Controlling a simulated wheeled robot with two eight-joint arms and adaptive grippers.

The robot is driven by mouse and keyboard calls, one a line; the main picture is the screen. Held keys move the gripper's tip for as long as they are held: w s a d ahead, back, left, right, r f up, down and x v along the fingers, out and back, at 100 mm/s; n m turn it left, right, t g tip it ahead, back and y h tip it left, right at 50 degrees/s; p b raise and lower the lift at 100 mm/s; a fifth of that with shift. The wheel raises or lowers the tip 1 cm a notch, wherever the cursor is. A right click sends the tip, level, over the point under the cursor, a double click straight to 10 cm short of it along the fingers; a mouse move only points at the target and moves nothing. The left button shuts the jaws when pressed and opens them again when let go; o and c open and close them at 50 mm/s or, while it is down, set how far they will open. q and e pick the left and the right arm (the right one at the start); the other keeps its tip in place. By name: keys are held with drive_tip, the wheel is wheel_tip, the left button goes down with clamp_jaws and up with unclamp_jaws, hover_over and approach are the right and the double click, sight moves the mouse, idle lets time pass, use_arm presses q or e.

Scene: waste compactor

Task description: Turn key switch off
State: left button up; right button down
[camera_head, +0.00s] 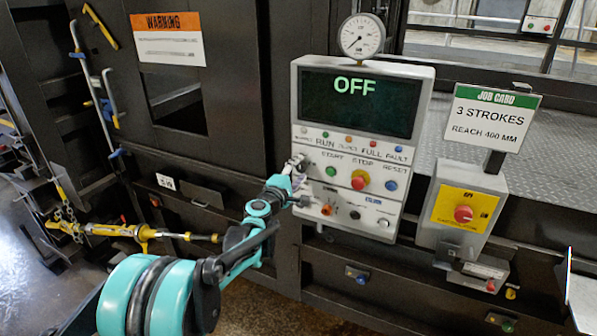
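The control panel (420,160) is a light grey box with a dark screen (358,102) that reads OFF in green. My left gripper (299,171) is at the panel's left edge, in front of the left end of the button row. A small grey metallic part shows at its tips; I cannot tell whether this is the key switch or part of the gripper. The key switch is not clearly visible and may be hidden there. The finger gap is too small to judge. My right gripper is out of view.
A round gauge (361,36) sits on top. To the right are a yellow emergency-stop box (451,246) and a job card (488,117). A yellow ratchet bar (115,230) is left.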

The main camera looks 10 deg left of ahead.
use_arm(q)
drive_tip(key=v, duration=1.2)
drive_tip(key=shift+f, duration=0.1)
drive_tip(key=s+d+f+m+g+h+b, duration=0.1)
drive_tip(key=s+d+f+m+g+b, duration=0.25)
drive_tip(key=s+f+m, duration=0.35)
drive_tip(key=s+d+f+m+g+b, duration=0.2)
drive_tip(key=s+d+f+m+b, duration=0.1)
drive_tip(key=s+f+b, duration=0.4)
drive_tip(key=s+a+f+m+g+y+b, duration=0.2)
drive_tip(key=s+a+f+m, duration=0.1)
drive_tip(key=s+f, duration=0.5)
drive_tip(key=s+a+f+m+g+y+b, duration=0.2)
drive_tip(key=s+a+f+m+y+b, duration=0.1)
drive_tip(key=s+f, duration=0.5)
drive_tip(key=s+m, duration=0.1)
drive_tip(key=s, duration=0.2)
drive_tip(key=shift+a+b, duration=0.35)
